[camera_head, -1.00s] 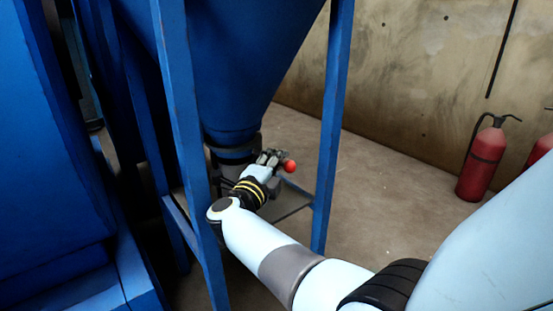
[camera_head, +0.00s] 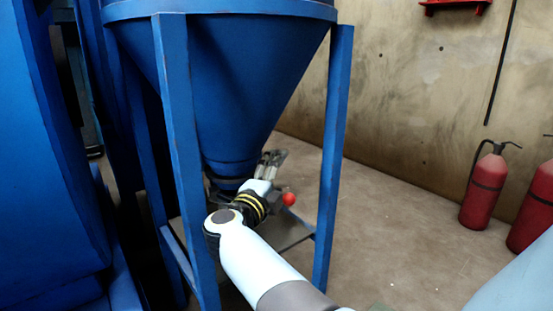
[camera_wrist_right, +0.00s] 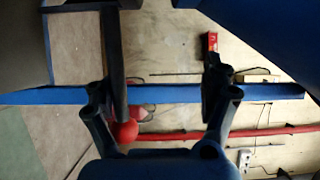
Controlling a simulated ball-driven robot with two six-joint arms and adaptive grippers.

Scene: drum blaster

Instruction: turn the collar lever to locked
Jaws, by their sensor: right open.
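The collar lever ends in a red ball knob (camera_head: 288,199) below the blue hopper's narrow outlet (camera_head: 230,172). In the right wrist view the lever shows as a dark bar (camera_wrist_right: 114,65) with the red knob (camera_wrist_right: 124,132) at its lower end. My right gripper (camera_head: 271,162) is open beside the outlet, above and left of the knob in the head view. In the wrist view its fingers (camera_wrist_right: 160,98) are spread, and the bar appears just inside the left finger; contact cannot be told. My arm hides part of the collar. My left gripper is not in view.
Blue frame legs (camera_head: 335,150) and (camera_head: 178,150) stand either side of my right forearm. Red fire extinguishers (camera_head: 485,188) stand by the wall at right. A large blue body (camera_head: 45,170) fills the left. The floor right of the frame is open.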

